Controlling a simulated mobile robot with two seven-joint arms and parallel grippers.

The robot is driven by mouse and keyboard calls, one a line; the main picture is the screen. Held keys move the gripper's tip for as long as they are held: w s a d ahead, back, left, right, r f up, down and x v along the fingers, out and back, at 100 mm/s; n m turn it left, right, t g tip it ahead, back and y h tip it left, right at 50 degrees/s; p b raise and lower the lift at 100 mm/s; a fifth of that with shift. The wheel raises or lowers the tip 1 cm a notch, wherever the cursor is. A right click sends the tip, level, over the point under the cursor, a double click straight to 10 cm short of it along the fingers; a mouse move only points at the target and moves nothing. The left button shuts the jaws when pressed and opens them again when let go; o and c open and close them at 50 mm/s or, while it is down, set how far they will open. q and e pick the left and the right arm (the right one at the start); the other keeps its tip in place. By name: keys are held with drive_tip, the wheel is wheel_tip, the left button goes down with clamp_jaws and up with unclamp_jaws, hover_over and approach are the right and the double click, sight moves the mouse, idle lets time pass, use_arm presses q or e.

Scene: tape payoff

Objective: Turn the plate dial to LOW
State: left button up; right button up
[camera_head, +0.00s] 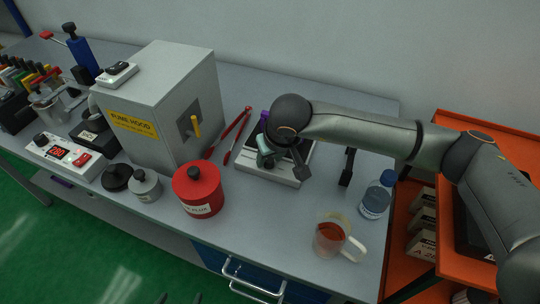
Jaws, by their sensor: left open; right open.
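A white control box (65,155) at the left edge of the bench has a black knob (40,139), a red lit display and a red switch. A pale flat unit (268,171) stands mid-bench, its top largely hidden by my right arm. I cannot tell which of these carries the plate dial, and no LOW mark is legible. My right gripper (300,163) points down over the pale unit, open, partly hidden by its own wrist; contact is unclear. Two dark tips of my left gripper (183,298) show at the bottom edge, apart and empty, away from the bench things.
A grey fume hood (160,105) stands left of centre. An orange shelf (455,125) stands right.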

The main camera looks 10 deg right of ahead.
drive_tip(key=shift+c, duration=0.4)
clamp_jaws()
